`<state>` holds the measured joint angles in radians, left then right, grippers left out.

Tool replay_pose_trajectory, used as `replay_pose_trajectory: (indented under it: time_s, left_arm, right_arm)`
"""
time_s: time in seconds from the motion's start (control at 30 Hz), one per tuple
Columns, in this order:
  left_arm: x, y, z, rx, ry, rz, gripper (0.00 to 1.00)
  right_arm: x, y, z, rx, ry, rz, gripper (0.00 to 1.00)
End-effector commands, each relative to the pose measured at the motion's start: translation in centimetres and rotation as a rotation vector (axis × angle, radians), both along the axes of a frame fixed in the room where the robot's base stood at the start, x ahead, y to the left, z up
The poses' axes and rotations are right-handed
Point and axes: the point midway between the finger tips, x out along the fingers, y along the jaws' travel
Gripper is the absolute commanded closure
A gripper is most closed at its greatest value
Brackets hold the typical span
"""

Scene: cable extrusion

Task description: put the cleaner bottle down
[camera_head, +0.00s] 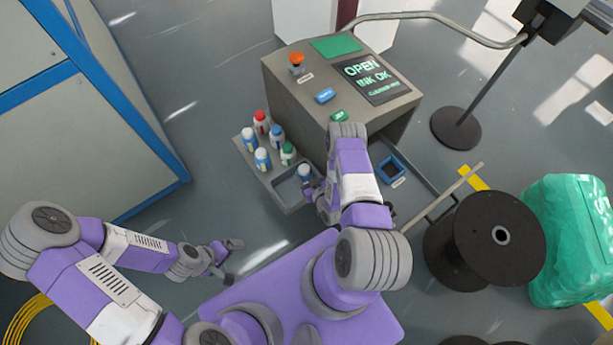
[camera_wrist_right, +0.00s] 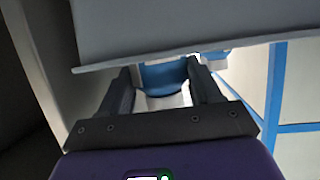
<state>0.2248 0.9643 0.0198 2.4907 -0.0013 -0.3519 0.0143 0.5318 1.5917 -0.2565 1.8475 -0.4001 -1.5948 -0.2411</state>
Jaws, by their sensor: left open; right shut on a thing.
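The cleaner bottle (camera_head: 305,171), white and blue, is in my right gripper (camera_head: 310,184) at the grey side tray (camera_head: 284,192) of the printer. In the right wrist view the two fingers are shut on the blue and white bottle (camera_wrist_right: 165,75). Its base is hidden, so I cannot tell whether it touches the tray. My left gripper (camera_head: 231,262) is open and empty, low and to the left of the tray.
Several bottles with red, white and green caps stand on the tray's left part, including a red-capped one (camera_head: 261,122). The grey printer (camera_head: 310,95) stands behind. A black reel (camera_head: 470,240) and green-wrapped load (camera_head: 567,240) are at the right.

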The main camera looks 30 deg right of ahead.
Motion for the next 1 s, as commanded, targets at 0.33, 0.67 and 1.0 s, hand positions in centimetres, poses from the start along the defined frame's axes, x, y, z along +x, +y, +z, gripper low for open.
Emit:
replay_pose_trajectory:
  time_s: [0.33,0.67,1.0]
  left_arm:
    - [0.0,0.0,-0.2,0.000,0.000,0.000,0.00]
    - [0.0,0.0,0.9,0.000,0.000,0.000,0.00]
    - [0.0,0.0,3.7,0.000,0.000,0.000,0.00]
  right_arm:
    - [0.0,0.0,-0.3,0.000,0.000,0.000,0.11]
    - [-1.4,0.1,0.8,0.001,0.005,0.000,0.11]
    - [-8.1,0.5,3.6,0.002,0.006,-0.002,0.11]
